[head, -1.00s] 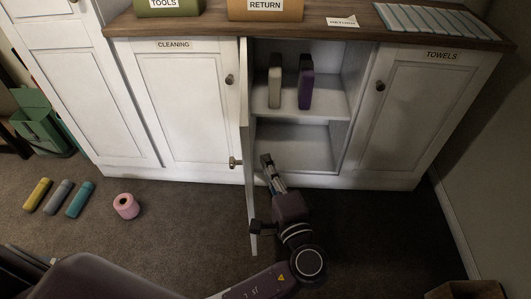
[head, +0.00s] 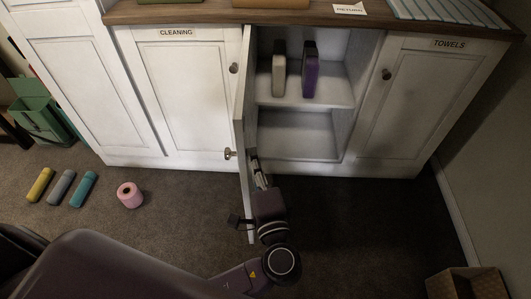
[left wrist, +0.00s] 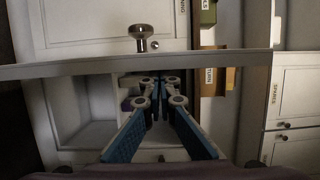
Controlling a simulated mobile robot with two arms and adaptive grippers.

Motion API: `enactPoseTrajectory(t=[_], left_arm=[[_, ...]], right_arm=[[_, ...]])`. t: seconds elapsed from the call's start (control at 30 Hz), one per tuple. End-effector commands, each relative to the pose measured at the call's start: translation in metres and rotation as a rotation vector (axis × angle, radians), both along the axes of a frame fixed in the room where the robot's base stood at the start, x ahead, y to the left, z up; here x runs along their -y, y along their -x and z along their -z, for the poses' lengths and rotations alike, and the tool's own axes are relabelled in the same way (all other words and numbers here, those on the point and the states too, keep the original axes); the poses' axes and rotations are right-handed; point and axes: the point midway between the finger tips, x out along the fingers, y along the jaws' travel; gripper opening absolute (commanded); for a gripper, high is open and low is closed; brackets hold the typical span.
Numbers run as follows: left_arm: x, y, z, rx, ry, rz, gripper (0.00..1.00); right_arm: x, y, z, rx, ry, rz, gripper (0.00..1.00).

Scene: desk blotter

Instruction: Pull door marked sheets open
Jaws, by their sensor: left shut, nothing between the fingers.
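The open cabinet door (head: 239,110) stands out from the middle cabinet, seen nearly edge-on in the head view. Its knob (head: 230,154) shows on its left side. No sheets label is readable on it. My left gripper (head: 255,162) is on the right, inner side of the door, close to it; contact cannot be told. In the left wrist view the door edge (left wrist: 60,70) runs across the picture, with the knob (left wrist: 141,32) beyond it. The left gripper (left wrist: 160,80) is shut and empty there. My right gripper does not show.
The open cabinet holds a pale item (head: 279,72) and a purple item (head: 311,75) on its shelf. The cleaning door (head: 180,100) and the towels door (head: 425,110) are shut. Several rolls, including a pink one (head: 130,195), lie on the floor left. A box (head: 465,284) stands bottom right.

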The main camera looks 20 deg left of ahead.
Motion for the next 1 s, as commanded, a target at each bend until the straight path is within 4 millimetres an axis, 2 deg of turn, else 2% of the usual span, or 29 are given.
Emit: enactPoseTrajectory(t=[0.2,0.3,0.4,0.83,1.0], left_arm=[[-0.039,0.017,-0.004,-0.005,-0.003,0.057,0.00],[-0.059,0.023,-0.003,-0.005,-0.002,0.060,0.00],[-0.071,0.026,-0.004,-0.002,0.001,0.062,0.00],[-0.075,0.027,-0.003,0.000,0.002,0.062,0.00],[-0.076,0.021,-0.004,0.000,0.004,0.062,0.00]], right_arm=[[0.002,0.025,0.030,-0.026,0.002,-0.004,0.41],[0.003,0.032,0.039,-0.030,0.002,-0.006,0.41],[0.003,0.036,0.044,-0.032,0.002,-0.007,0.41],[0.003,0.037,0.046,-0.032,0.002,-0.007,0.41],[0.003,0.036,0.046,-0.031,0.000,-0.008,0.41]])
